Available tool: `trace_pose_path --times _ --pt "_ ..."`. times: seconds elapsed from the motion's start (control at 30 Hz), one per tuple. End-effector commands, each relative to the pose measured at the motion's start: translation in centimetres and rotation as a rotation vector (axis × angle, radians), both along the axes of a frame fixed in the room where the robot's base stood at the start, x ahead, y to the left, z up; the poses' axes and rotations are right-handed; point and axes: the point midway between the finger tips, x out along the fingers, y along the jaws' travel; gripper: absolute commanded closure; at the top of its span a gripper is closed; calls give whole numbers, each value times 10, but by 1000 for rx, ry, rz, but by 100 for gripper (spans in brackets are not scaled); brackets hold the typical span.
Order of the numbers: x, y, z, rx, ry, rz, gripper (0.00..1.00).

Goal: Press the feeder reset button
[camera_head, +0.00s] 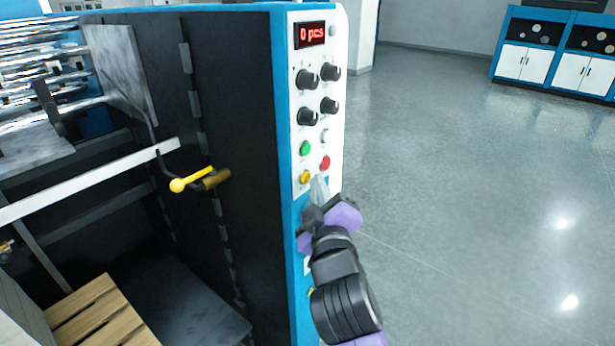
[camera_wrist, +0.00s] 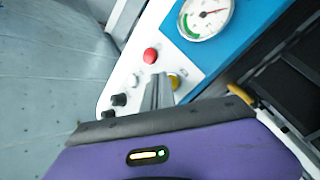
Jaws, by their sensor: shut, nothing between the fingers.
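The white control panel (camera_head: 318,60) on the blue machine carries a green button (camera_head: 305,148), a red button (camera_head: 325,163), a yellow button (camera_head: 306,177) and a pale button (camera_head: 324,136). I cannot read which label marks the feeder reset. My gripper (camera_head: 318,182) is shut and empty, with its tips close to the panel beside the yellow button. In the wrist view the fingertips (camera_wrist: 160,78) partly cover the yellow button (camera_wrist: 175,80), and the red button (camera_wrist: 150,56) is just beyond them. I cannot tell whether the tips touch anything.
Black knobs (camera_head: 307,79) and a red display (camera_head: 311,34) reading "0 pcs" are higher on the panel. A round gauge (camera_wrist: 205,17) is near the buttons. A yellow-knobbed lever (camera_head: 190,180) sticks out at left. Open floor (camera_head: 470,180) lies to the right.

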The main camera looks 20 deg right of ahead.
Motion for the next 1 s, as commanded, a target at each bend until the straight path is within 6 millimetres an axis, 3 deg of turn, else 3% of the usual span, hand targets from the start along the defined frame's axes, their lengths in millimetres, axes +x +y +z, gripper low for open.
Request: trace_pose_path --times 0.53,1.0 --pt "-9 -7 1 0 1 -2 100" --pt "-42 -32 1 1 3 -3 100"
